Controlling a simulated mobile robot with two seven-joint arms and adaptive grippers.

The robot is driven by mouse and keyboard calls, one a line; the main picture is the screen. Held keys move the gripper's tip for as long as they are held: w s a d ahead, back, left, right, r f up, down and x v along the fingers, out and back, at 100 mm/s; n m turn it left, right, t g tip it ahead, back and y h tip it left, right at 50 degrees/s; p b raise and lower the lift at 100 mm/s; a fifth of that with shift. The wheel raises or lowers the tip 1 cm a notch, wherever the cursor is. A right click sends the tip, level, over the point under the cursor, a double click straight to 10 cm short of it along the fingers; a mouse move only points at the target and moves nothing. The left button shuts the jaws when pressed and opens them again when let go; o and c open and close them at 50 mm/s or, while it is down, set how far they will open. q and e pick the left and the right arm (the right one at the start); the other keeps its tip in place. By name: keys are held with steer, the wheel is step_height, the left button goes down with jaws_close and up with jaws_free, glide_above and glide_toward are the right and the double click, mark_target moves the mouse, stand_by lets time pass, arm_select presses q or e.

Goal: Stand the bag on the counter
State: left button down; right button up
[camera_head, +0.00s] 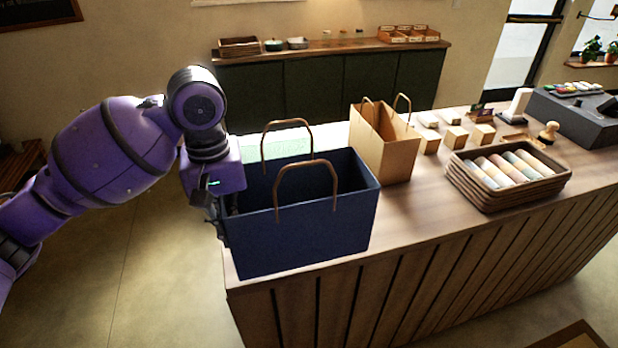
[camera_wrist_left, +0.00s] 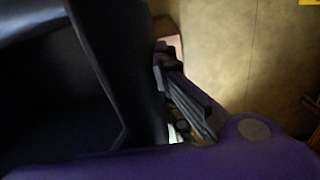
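The navy blue bag (camera_head: 310,225) with two brown loop handles is upright at the near left end of the wooden counter (camera_head: 440,203). Its base appears to be at the counter's front edge; I cannot tell whether it fully rests there. My left gripper (camera_head: 222,222) is at the bag's left side. In the left wrist view, one dark finger (camera_wrist_left: 185,95) lies along the outside of the bag's dark side wall (camera_wrist_left: 125,70), its tip close against it. The other finger is hidden, so its grip is unclear. My right gripper is not in view.
A tan paper bag (camera_head: 385,150) stands just behind and right of the blue bag. Small wooden blocks (camera_head: 455,138) and a brown tray (camera_head: 510,190) of rolled cloths sit farther right. Bare counter (camera_head: 420,215) lies right of the blue bag. A back cabinet (camera_head: 330,80) is behind.

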arm_select(q)
steer(key=shift+w+a+f+b, duration=0.15)
steer(key=shift+w+a+f, duration=0.2)
steer(key=shift+w+f, duration=1.9)
steer(key=shift+w+a+f+b, duration=0.1)
steer(key=shift+w+a+f, duration=0.2)
steer(key=shift+w+f, duration=1.95)
steer(key=shift+w+a+f+b, duration=0.15)
steer(key=shift+w+a+f, duration=0.2)
steer(key=shift+w+f, duration=1.9)
steer(key=shift+w, duration=0.15)
steer(key=c, duration=2)
jaws_free()
step_height(320, 180, up, 12)
steer(key=shift+r+p, duration=0.2)
steer(key=shift+p, duration=0.1)
